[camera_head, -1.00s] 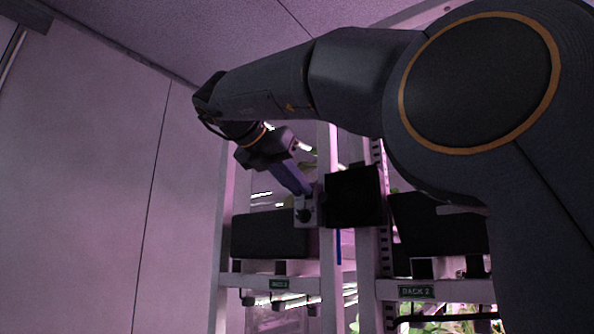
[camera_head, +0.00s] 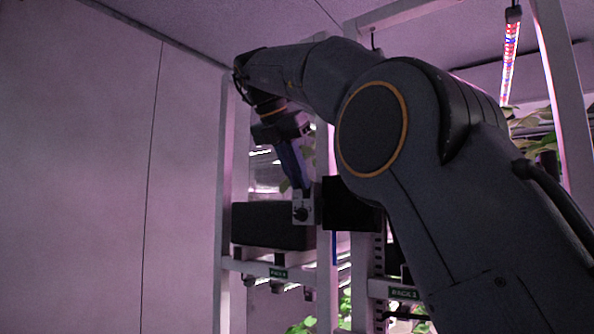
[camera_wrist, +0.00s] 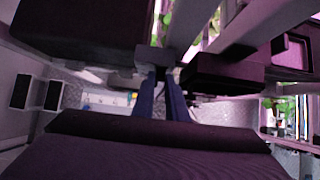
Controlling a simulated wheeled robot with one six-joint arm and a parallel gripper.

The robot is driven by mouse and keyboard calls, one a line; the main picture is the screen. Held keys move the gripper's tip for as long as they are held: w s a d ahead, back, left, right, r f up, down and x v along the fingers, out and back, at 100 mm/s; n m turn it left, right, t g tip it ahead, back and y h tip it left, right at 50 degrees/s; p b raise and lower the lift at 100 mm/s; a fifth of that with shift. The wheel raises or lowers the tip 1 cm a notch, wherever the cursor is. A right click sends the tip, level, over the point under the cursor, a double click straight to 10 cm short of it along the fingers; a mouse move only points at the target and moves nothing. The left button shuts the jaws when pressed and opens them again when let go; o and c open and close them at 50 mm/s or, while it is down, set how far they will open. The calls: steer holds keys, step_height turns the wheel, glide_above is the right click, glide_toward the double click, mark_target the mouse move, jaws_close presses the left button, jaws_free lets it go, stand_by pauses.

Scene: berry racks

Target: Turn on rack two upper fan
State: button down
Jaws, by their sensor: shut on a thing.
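A small light-grey switch box with a dark round knob (camera_head: 302,213) is on the rack post, left of a black box (camera_head: 348,203). My gripper (camera_head: 303,186) comes down from above with its blue fingers at the switch, shut on it; the exact contact is hard to see. In the wrist view the blue fingers (camera_wrist: 161,92) are close together, with their tips at the grey post, and the knob is hidden.
A long dark box (camera_head: 272,225) sits on the left rack, behind the switch. Rack posts (camera_head: 227,170) stand close around my gripper. A pale wall (camera_head: 80,180) fills the left side. A lit red-blue light strip (camera_head: 511,55) hangs above plants at the right.

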stand_by(0.3)
steer(key=c, duration=1.8)
jaws_free()
steer(key=shift+o, duration=0.2)
steer(key=shift+r, duration=0.15)
steer(key=shift+v, duration=2.3)
steer(key=s+a, duration=0.7)
steer(key=s, duration=0.2)
steer(key=shift+s+a+b, duration=0.15)
steer(key=shift+s+b, duration=0.1)
steer(key=shift+b, duration=0.15)
